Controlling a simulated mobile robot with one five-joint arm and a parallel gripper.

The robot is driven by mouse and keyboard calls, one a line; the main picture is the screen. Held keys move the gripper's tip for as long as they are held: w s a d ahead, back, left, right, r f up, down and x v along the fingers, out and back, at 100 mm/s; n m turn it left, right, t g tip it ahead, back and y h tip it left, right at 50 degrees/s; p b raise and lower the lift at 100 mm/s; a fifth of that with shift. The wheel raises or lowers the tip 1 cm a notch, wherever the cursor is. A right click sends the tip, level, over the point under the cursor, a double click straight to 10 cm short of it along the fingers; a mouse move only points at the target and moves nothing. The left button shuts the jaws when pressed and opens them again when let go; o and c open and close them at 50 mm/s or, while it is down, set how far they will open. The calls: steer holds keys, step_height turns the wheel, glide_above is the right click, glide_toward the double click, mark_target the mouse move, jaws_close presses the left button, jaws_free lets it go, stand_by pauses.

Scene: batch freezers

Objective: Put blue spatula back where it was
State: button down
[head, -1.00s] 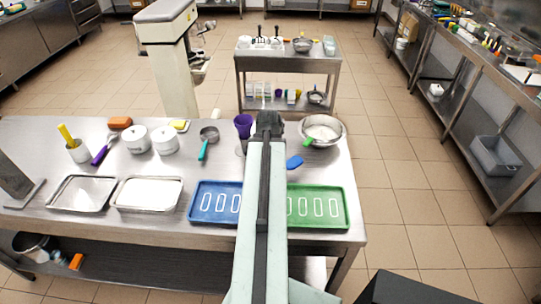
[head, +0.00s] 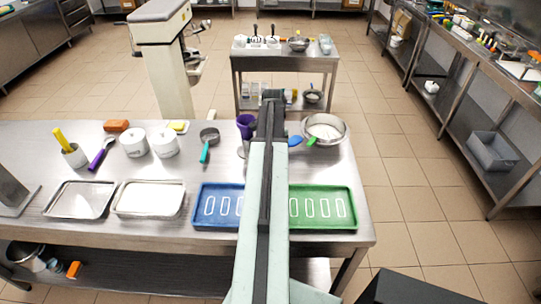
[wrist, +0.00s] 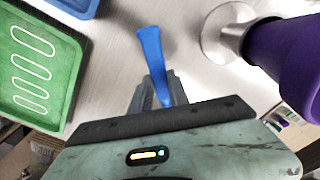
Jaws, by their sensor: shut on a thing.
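The blue spatula (head: 295,141) shows in the head view just right of my arm, above the steel table. In the wrist view the blue spatula (wrist: 152,50) points away from between my fingers. My gripper (wrist: 158,92) is shut on its near end. In the head view my arm hides most of the grip. The blue tray (head: 205,222) and the green tray (head: 352,222), both with white outlined slots, lie nearer me on the table. The green tray (wrist: 12,65) and a corner of the blue tray (wrist: 75,4) show at left in the wrist view.
A purple cup-like thing (head: 245,122) stands left of my arm and looms close at right in the wrist view (wrist: 285,50). A steel bowl (head: 341,131) with a green-handled tool (head: 311,141) is at right. White pots (head: 134,143) and metal trays fill the left.

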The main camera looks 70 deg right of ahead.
steer(key=shift+w+d, duration=0.1)
steer(key=f+b, duration=0.4)
steer(key=shift+d, duration=0.3)
steer(key=shift+w+a+r, duration=0.1)
steer(key=shift+w+r, duration=0.1)
steer(key=shift+w, duration=0.1)
steer(key=shift+s+f, duration=0.1)
steer(key=shift+f, duration=0.15)
steer(key=c, duration=1.3)
jaws_free()
steer(key=shift+r, duration=0.1)
steer(key=shift+o, duration=0.2)
step_height(320, 180, up, 12)
steer(key=p, duration=1.2)
steer(key=shift+a+r+p, duration=0.15)
steer(key=shift+r+p, duration=0.1)
steer(key=shift+p, duration=0.05)
